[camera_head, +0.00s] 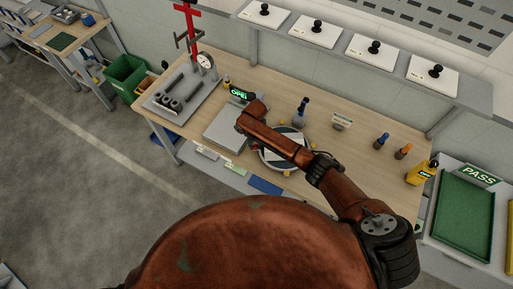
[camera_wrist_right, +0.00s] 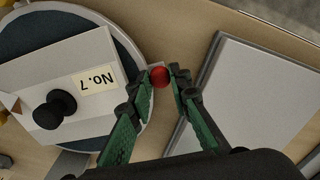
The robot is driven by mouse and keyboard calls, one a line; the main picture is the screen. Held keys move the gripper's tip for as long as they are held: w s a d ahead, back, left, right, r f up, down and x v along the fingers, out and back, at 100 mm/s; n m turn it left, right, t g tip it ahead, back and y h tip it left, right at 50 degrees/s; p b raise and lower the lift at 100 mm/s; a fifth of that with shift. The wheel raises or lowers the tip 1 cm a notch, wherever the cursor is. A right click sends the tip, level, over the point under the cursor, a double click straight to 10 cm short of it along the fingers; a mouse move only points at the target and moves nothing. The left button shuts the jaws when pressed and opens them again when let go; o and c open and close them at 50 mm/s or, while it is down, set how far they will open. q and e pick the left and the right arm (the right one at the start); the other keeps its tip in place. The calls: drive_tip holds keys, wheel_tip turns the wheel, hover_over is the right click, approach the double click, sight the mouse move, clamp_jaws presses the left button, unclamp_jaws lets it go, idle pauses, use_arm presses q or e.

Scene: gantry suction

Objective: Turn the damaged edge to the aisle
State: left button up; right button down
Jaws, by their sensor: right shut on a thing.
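A round turntable (camera_head: 299,133) with a dark blue top and pale rim sits on the bench. It also shows in the right wrist view (camera_wrist_right: 45,23). On it lies a pale square plate (camera_wrist_right: 45,82) with a black knob (camera_wrist_right: 58,108) and an upside-down "No. 7" label. A brown triangular mark (camera_wrist_right: 10,103) shows at the plate's left corner. My right gripper (camera_wrist_right: 160,77) has green fingers shut on a red ball (camera_wrist_right: 160,76) beside the turntable's rim. What the ball is fixed to is hard to see. In the head view my forearm hides part of the turntable. My left gripper is not in view.
A grey slab (camera_head: 224,127) lies left of the turntable, close to my right gripper.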

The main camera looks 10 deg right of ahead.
drive_tip(key=shift+w+d+r+m, duration=0.1)
drive_tip(key=shift+w+d+m, duration=0.15)
drive_tip(key=shift+w+m, duration=0.6)
drive_tip(key=shift+w+d+m, duration=0.25)
drive_tip(key=shift+w+m, duration=0.4)
drive_tip(key=shift+w, duration=0.35)
drive_tip(key=shift+w+d+m+b, duration=0.4)
drive_tip(key=shift+w+d+m, duration=0.15)
drive_tip(key=shift+w+m, duration=0.25)
drive_tip(key=shift+w+d+m+b, duration=0.4)
drive_tip(key=shift+w+d+m, duration=0.1)
drive_tip(key=shift+w+m, duration=0.3)
drive_tip(key=c, duration=1.8)
unclamp_jaws()
drive_tip(key=shift+d, duration=0.1)
drive_tip(key=shift+o, duration=0.2)
wheel_tip(320, 180, up, 12)
